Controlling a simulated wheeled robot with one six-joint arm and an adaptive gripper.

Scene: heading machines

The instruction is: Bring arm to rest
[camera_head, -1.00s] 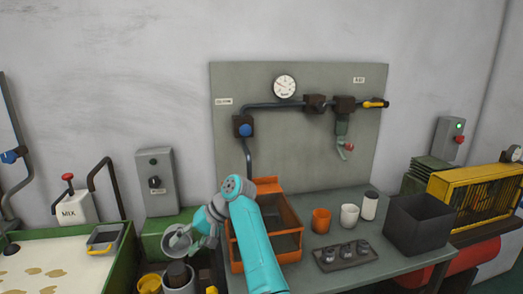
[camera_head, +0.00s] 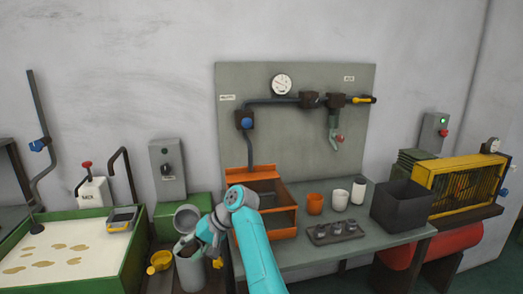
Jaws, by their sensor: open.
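My teal arm rises from the bottom edge and bends down to the left. My gripper (camera_head: 190,243) is at its end, small and partly hidden by the wrist, with its jaws open. It is over or close to the rim of a grey cylindrical container (camera_head: 189,271) left of the bench. Whether it touches the rim cannot be told. A round grey vessel (camera_head: 187,217) with its mouth visible is just behind and above the gripper. I see nothing clearly held.
The bench (camera_head: 390,237) carries an orange bin (camera_head: 283,232), partly behind my arm, an orange cup (camera_head: 315,203), a white cup (camera_head: 340,201), a small tray (camera_head: 318,238) and a dark box (camera_head: 402,205). A green-edged basin (camera_head: 65,250) and yellow scoop (camera_head: 160,261) are left.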

